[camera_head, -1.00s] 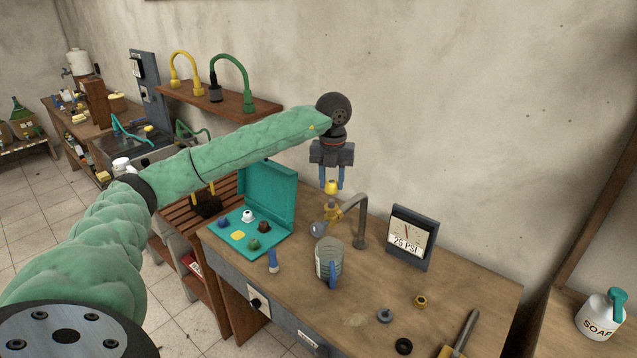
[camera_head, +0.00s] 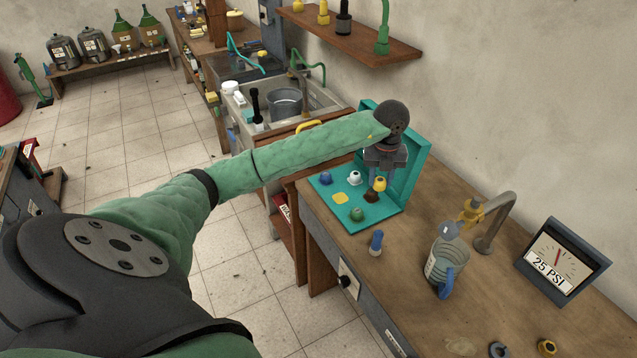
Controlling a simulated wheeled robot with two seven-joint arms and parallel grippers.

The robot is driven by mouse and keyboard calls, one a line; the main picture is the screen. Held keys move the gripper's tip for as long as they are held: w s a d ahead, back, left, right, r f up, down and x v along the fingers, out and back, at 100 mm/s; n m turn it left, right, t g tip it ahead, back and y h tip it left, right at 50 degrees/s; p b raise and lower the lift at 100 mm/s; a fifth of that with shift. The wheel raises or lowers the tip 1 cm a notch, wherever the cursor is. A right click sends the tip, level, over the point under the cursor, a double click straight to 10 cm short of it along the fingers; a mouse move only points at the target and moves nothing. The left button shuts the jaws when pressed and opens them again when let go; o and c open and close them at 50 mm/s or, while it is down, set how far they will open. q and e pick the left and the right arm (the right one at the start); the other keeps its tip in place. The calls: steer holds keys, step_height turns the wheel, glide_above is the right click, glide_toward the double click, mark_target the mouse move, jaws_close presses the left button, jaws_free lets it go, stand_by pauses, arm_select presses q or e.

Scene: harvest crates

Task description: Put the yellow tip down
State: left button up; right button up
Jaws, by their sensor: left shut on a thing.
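The yellow tip (camera_head: 380,184) is between the fingers of my left gripper (camera_head: 378,179), which is shut on it. The gripper points down over the open teal case (camera_head: 378,222) on the workbench. In the picture the yellow tip shows just above the brown tip (camera_head: 371,197); I cannot tell the gap between them. My right gripper is not in view.
The case's raised lid (camera_head: 410,170) stands close behind the gripper. A blue-capped small bottle (camera_head: 376,243) stands in front of the case. A clear jug (camera_head: 445,265), a bent pipe (camera_head: 494,222) and a pressure gauge (camera_head: 562,262) stand to the right. Bare bench lies between.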

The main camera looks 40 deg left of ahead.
arm_select(q)
steer(key=shift+a+f, duration=0.45)
steer(key=shift+a, duration=0.25)
steer(key=b, duration=0.3)
glide_toward(340, 198)
steer(key=shift+w+d+f, duration=0.1)
steer(key=shift+d+f, duration=0.55)
steer(key=shift+d, duration=0.05)
steer(key=shift+a+f, duration=0.25)
steer(key=shift+a, duration=0.35)
steer(key=shift+f, duration=0.3)
step_height(340, 198, down, 3)
steer(key=shift+b, duration=0.85)
steer(key=shift+f, duration=0.2)
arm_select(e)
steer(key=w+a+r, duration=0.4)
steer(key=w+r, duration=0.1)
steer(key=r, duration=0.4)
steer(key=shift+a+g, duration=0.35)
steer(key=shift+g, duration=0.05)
arm_select(q)
steer(key=shift+f, duration=0.15)
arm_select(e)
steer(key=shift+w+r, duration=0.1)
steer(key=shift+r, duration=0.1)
